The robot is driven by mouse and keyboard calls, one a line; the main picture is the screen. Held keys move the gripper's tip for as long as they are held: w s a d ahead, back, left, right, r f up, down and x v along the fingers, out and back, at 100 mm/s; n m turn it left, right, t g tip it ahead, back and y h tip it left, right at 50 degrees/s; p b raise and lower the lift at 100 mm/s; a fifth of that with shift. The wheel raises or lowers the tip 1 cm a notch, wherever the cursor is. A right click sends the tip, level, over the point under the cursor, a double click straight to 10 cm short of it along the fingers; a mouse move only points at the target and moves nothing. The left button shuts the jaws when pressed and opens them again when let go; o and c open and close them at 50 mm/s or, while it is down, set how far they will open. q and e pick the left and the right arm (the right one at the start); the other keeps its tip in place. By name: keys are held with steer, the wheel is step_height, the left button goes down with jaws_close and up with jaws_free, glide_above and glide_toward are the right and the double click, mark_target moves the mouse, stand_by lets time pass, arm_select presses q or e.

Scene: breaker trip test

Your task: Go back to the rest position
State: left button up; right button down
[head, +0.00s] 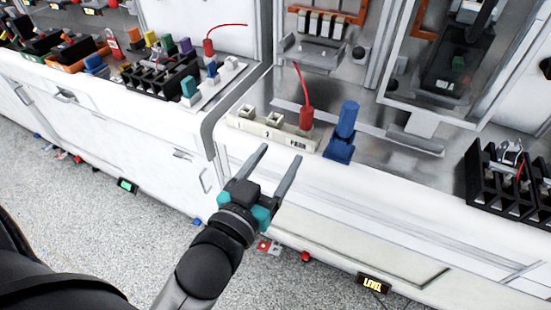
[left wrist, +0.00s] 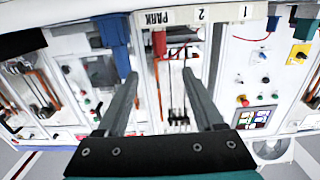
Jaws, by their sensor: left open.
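My left gripper (head: 276,168) is open and empty in front of the bench edge in the head view. Its two grey fingers also show spread apart in the left wrist view (left wrist: 160,85). Just beyond them is a pale holder block (head: 268,130) marked with numbers and PARK; its labels also show in the left wrist view (left wrist: 198,16). A red plug (head: 306,117) with a red lead stands upright in the PARK end. A blue stand-like piece (head: 345,132) is to its right. The gripper appears apart from all of them. My right gripper is not in view.
A black divided rack (head: 505,185) holds leads at the right. Another black rack (head: 160,77) and coloured parts crowd the left bench. Open floor lies in front of the left cabinets.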

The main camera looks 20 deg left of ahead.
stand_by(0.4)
arm_select(q)
steer(key=s+f+g, duration=0.2)
steer(key=f+g, duration=0.1)
steer(key=f, duration=0.9)
steer(key=s+d+f+m+g, duration=0.1)
steer(key=s+f+g, duration=0.2)
steer(key=f, duration=0.8)
steer(key=s+f+g, duration=0.2)
steer(key=f+g, duration=0.1)
steer(key=f, duration=0.9)
steer(key=s+a+f+g, duration=0.2)
steer(key=s+f+g, duration=0.2)
steer(key=s+f, duration=0.4)
steer(key=s+a+f+m+g, duration=0.1)
steer(key=s+a+f+g, duration=0.2)
steer(key=s+f, duration=0.6)
steer(key=s, duration=0.7)
steer(key=shift+s+g+y, duration=0.3)
steer(key=shift+s+g, duration=0.1)
